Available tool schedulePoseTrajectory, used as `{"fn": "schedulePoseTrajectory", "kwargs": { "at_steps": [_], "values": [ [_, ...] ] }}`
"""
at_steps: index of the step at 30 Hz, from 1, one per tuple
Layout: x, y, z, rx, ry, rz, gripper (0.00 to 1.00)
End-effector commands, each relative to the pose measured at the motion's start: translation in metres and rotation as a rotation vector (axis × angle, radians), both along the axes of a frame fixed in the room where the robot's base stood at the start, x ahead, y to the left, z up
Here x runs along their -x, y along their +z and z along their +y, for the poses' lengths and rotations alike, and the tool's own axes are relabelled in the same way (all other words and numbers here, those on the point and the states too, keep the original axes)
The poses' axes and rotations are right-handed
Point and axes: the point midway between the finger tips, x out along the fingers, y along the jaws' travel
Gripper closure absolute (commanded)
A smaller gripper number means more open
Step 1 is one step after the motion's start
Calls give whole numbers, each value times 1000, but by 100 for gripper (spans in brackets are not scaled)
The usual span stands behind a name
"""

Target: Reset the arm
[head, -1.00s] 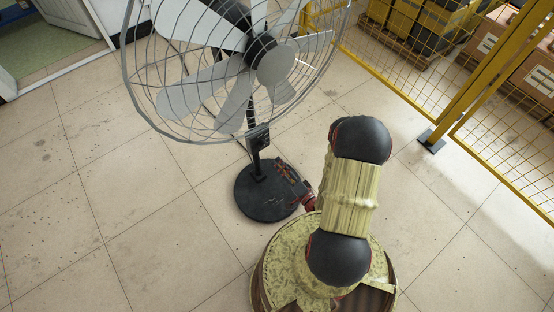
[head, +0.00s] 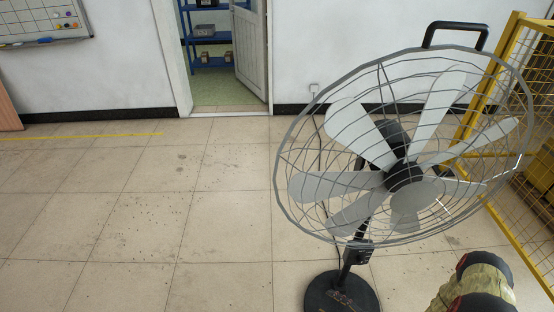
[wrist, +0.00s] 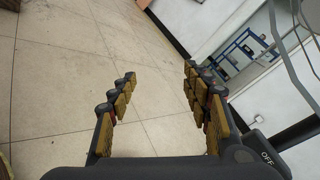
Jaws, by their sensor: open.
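My gripper (wrist: 160,82) shows in the wrist view with its two jointed fingers spread wide apart. It is open and nothing is between the fingers. Floor tiles and a wall lie beyond it. In the head view only part of my arm shows at the bottom right corner, and my gripper cannot be made out there. A large grey floor fan (head: 405,175) stands directly in front, with my arm close to its right side.
A yellow mesh fence (head: 500,130) stands at the right behind the fan. An open doorway (head: 222,55) with blue shelves (head: 203,33) is at the back. A whiteboard (head: 42,22) hangs at the left. The tiled floor (head: 130,220) at the left is clear.

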Motion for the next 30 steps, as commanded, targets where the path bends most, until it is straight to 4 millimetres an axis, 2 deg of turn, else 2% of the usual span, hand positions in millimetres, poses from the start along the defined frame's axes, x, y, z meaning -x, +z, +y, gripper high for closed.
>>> {"fn": "schedulePoseTrajectory", "kwargs": {
  "at_steps": [1,3,7,12,21,30],
  "values": [
    [2,23,4,-2,99,32,51],
    [12,49,9,5,227,92,51],
    [32,92,12,76,439,190,51],
    [56,144,3,250,653,285,51],
    [82,229,-27,676,885,344,51],
    [89,319,-53,1142,977,246,51]
  ]
}}
